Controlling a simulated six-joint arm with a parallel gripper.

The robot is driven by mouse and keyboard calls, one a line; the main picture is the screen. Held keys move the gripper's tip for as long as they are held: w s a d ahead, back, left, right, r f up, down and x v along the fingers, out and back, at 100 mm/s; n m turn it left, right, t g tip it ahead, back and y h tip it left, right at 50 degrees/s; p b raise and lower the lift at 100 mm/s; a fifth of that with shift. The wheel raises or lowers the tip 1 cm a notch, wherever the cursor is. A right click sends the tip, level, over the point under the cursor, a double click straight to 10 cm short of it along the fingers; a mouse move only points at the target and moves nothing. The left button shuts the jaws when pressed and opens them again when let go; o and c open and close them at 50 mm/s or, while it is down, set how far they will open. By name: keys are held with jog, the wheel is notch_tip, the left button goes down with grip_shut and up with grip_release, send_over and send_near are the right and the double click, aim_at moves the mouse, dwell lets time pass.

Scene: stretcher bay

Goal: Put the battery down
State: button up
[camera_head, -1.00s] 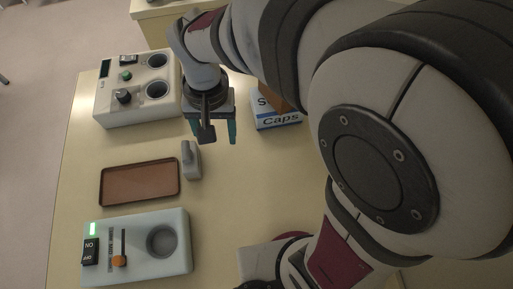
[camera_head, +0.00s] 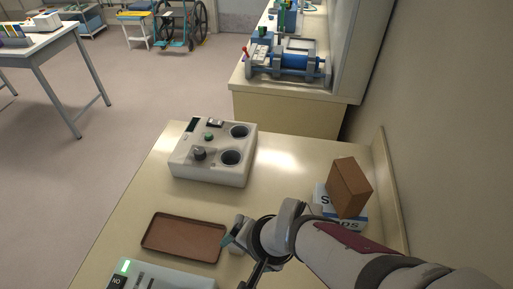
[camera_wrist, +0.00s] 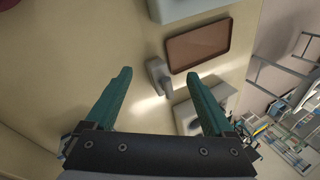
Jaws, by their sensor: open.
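A small grey block with a raised part, which looks like the battery (camera_wrist: 158,78), stands on the table beside the brown tray (camera_wrist: 198,45). In the wrist view it appears between and beyond the two teal fingertips of my gripper (camera_wrist: 160,76). The fingers are spread wide, with nothing seen held between them. I cannot tell the gap between fingers and block.
A pale device with two round wells (camera_head: 213,152) stands behind the tray. A grey unit with a green light (camera_head: 150,277) is in front. A brown box (camera_head: 349,186) rests on a white-and-blue caps box (camera_head: 351,224) at the right, near the wall. Table between is clear.

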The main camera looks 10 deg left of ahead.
jog(key=a+f+t+h, duration=0.1)
jog(key=a+f+t, duration=0.1)
jog(key=f, duration=0.2)
jog(key=a+f+t+h, duration=0.1)
jog(key=a+f, duration=0.1)
jog(key=f, duration=0.2)
jog(key=a+f+t+h, duration=0.1)
jog(key=a+f+t, duration=0.1)
jog(key=f, duration=0.2)
jog(key=shift+s+a+t, duration=0.2)
jog(key=shift+s+t, duration=0.1)
jog(key=shift+s+d+f+n+t+h, duration=0.15)
jog(key=shift+d+n+t+h, duration=0.5)
jog(key=shift+t, duration=0.55)
jog(key=t, duration=0.1)
jog(key=d+r+n+t, duration=0.1)
jog(key=r+n+t, duration=0.1)
jog(key=shift+s+d, duration=0.25)
jog(key=shift+w+d+r+n+t, duration=0.1)
jog(key=shift+w+r+n+t, duration=0.15)
jog(key=shift+t, duration=0.25)
jog(key=x, duration=0.9)
jog(key=shift+f, duration=0.1)
jog(key=x, duration=0.4)
jog(key=a+x, duration=0.1)
jog(key=x, duration=0.1)
jog(key=shift+w, duration=0.1)
grip_shut()
